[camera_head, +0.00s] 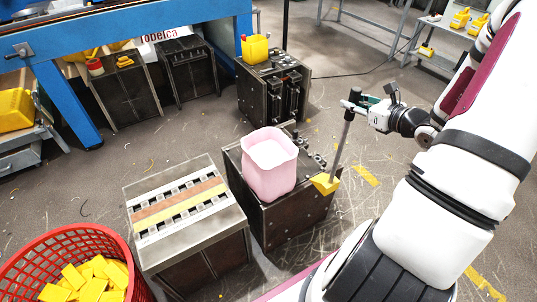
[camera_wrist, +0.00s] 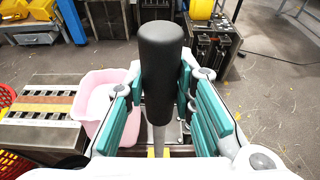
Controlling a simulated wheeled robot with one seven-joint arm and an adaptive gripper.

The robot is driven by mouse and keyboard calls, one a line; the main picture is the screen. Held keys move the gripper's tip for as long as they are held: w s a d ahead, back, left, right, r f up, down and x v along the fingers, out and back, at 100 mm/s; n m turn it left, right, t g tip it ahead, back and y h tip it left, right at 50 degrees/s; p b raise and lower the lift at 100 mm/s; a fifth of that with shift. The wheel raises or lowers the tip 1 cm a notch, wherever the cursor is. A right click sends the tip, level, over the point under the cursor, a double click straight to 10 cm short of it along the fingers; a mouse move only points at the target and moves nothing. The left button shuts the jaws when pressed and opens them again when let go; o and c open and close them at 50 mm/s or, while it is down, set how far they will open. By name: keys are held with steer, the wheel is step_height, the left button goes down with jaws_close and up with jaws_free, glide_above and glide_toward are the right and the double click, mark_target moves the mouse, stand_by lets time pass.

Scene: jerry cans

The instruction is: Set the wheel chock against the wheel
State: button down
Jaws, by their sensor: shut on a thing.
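The wheel chock appears as a yellow wedge (camera_head: 325,184) at the lower end of a grey rod with a dark handle on top. In the wrist view the black handle (camera_wrist: 161,50) stands between the teal finger pads of my gripper (camera_wrist: 161,92), and the wedge is mostly hidden below. The wedge shows at the right front corner of a dark metal block (camera_head: 290,222); I cannot tell whether it touches it. No wheel is clearly recognisable.
A pink open container (camera_head: 269,165) stands on the dark block, left of the rod. A striped-top block (camera_head: 190,225) and a red basket (camera_head: 75,238) of yellow pieces lie left. A block with a yellow can (camera_head: 255,49) stands behind. Floor right of the rod is mostly clear.

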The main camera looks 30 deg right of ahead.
steer(key=x, duration=1.7)
steer(key=shift+w+d, duration=0.25)
steer(key=shift+d, duration=0.4)
steer(key=c, duration=1.6)
jaws_free()
steer(key=shift+f, duration=0.1)
steer(key=shift+o, duration=1.2)
